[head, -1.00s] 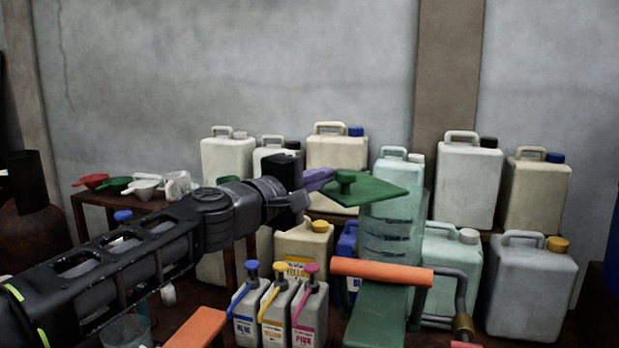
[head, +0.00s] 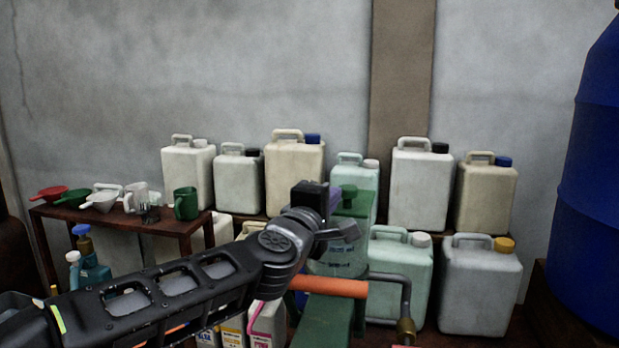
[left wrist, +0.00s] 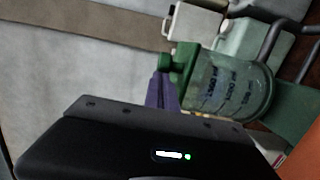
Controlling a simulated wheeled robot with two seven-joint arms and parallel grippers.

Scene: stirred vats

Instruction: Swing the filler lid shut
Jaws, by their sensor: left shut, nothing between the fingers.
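The filler lid (head: 352,206) is a green plate with a round green knob (head: 349,191). It shows in the head view's middle and in the left wrist view (left wrist: 184,66). It lies over the end of a clear graduated cylinder (left wrist: 228,85), partly hidden by my arm in the head view. I cannot tell whether it is fully seated. My left gripper (head: 334,201) has purple fingers, shut with nothing between them. They are close beside the lid's left side and knob, also in the left wrist view (left wrist: 161,91); contact is unclear. My right gripper is not in view.
An orange-gripped crank handle (head: 330,287) and a green beam (head: 325,318) are in front of the cylinder. Several jerrycans (head: 420,190) line the wall. A side table (head: 110,225) with scoops and mugs is at left, a blue barrel (head: 590,190) at right.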

